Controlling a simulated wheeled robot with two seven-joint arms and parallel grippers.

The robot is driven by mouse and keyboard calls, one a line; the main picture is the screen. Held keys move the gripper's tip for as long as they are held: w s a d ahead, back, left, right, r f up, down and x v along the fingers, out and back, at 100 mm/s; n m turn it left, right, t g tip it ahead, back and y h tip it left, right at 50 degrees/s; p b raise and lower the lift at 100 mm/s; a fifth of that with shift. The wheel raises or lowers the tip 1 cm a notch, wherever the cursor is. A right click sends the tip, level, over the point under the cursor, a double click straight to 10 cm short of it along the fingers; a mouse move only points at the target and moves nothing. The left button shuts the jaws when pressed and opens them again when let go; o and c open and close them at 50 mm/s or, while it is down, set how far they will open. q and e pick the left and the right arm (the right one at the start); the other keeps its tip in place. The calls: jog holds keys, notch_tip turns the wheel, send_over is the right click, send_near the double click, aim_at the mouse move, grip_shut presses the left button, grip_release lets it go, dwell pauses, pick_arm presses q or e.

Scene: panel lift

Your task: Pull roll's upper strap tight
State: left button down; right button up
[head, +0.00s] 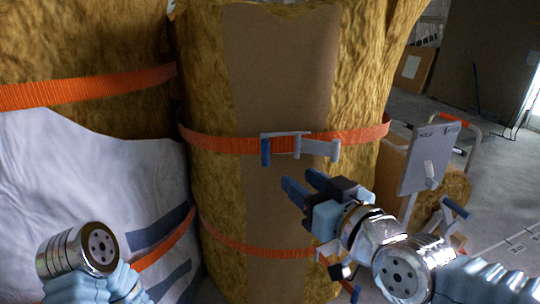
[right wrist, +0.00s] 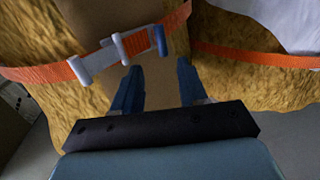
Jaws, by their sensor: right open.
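The insulation roll (head: 360,70) stands upright in the middle of the head view, with a brown paper strip (head: 278,60) down its front. Its upper strap (head: 220,141) is orange and runs around the roll through a grey buckle with a blue end (head: 287,145). The strap and buckle also show in the right wrist view (right wrist: 120,48). My right gripper (head: 300,183) is open and empty, just below the buckle and apart from it. In the right wrist view its two blue fingers (right wrist: 157,85) point at the paper below the strap. My left arm shows at lower left, but its gripper does not.
A lower orange strap (head: 255,250) circles the same roll. Another strapped roll (head: 80,45) with a white sheet (head: 75,170) stands at left. A grey panel on a stand (head: 428,160) and an orange-handled cart (head: 466,130) are at right. Open floor (head: 500,205) lies beyond.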

aim_at(268, 149)
jog(key=x, duration=0.4)
jog(key=r+x, duration=0.1)
jog(key=x, duration=0.4)
jog(key=p+x, duration=0.1)
jog(key=x, duration=0.3)
jog(key=shift+w+a+r, duration=0.15)
jog(key=shift+r, duration=0.1)
grip_shut()
